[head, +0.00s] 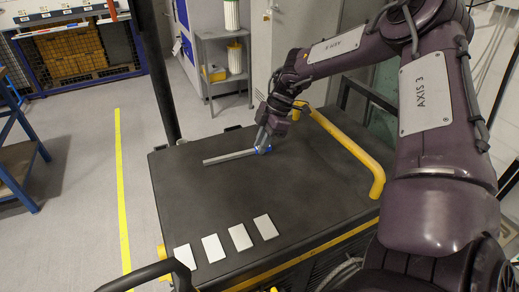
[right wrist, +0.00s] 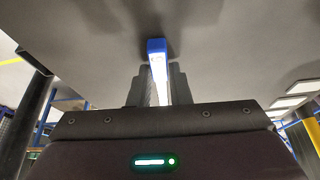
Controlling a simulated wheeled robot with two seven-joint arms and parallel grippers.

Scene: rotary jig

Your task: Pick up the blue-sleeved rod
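The blue-sleeved rod (head: 230,157) is a straight grey bar with a blue sleeve (head: 263,149) at its right end in the head view. It lies level at or just over the dark table top; I cannot tell whether it touches. My right gripper (head: 264,140) reaches down from the upper right to the sleeved end. In the right wrist view the blue sleeve (right wrist: 156,46) shows between and beyond the fingertips, with a finger close on each side. The gripper looks shut on the rod. My left gripper is out of view.
Several white tiles (head: 240,237) lie along the front of the dark table (head: 312,190). A yellow rail (head: 350,148) bounds its right side. A dark post (head: 157,70) stands at the back left. The table's middle is clear.

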